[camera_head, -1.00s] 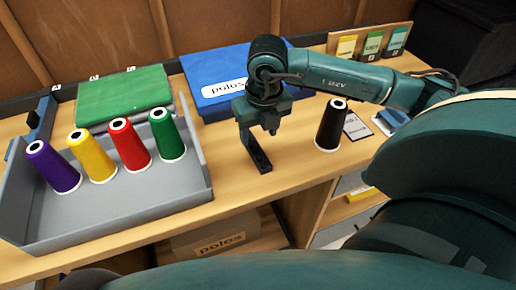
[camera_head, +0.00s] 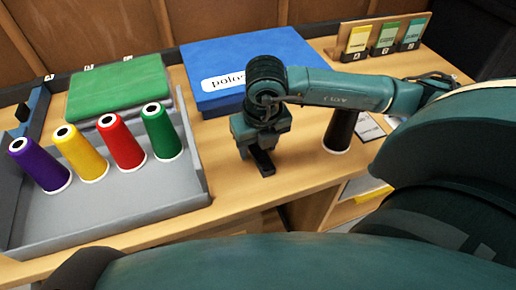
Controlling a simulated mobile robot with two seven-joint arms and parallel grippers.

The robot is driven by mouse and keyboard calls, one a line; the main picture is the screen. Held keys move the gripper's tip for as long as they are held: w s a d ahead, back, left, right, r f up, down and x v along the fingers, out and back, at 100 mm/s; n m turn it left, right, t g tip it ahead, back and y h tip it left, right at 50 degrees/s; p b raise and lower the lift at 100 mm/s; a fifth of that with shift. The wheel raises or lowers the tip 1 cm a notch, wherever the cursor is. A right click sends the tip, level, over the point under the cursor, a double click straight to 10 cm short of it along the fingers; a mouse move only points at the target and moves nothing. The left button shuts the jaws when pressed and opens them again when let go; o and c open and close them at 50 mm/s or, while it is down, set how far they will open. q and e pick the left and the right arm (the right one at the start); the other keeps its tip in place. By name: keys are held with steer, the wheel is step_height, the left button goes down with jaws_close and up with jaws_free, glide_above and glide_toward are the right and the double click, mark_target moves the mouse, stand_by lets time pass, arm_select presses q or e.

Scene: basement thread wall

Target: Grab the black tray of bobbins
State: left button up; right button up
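I see no black tray of bobbins. A grey tray (camera_head: 125,215) on the bench at left holds upright thread cones: purple (camera_head: 42,168), yellow (camera_head: 82,155), red (camera_head: 123,143) and green (camera_head: 162,134). A black cone (camera_head: 338,135) stands alone on the bench, its top hidden behind my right arm. My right gripper (camera_head: 263,162) points down over bare wood between the grey tray and the black cone. It seems to hold nothing, but the gap between its fingers cannot be made out. My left gripper is not in view.
A blue box (camera_head: 215,60) and a green folded cloth or folder (camera_head: 125,85) lie at the back. Small labelled cards (camera_head: 385,38) stand in a wooden rack at back right. A black bin (camera_head: 480,30) is at far right. Bare bench (camera_head: 225,180) lies around my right gripper.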

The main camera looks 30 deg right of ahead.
steer(key=c, duration=1)
steer(key=shift+w+r, duration=0.1)
steer(key=shift+r, duration=0.05)
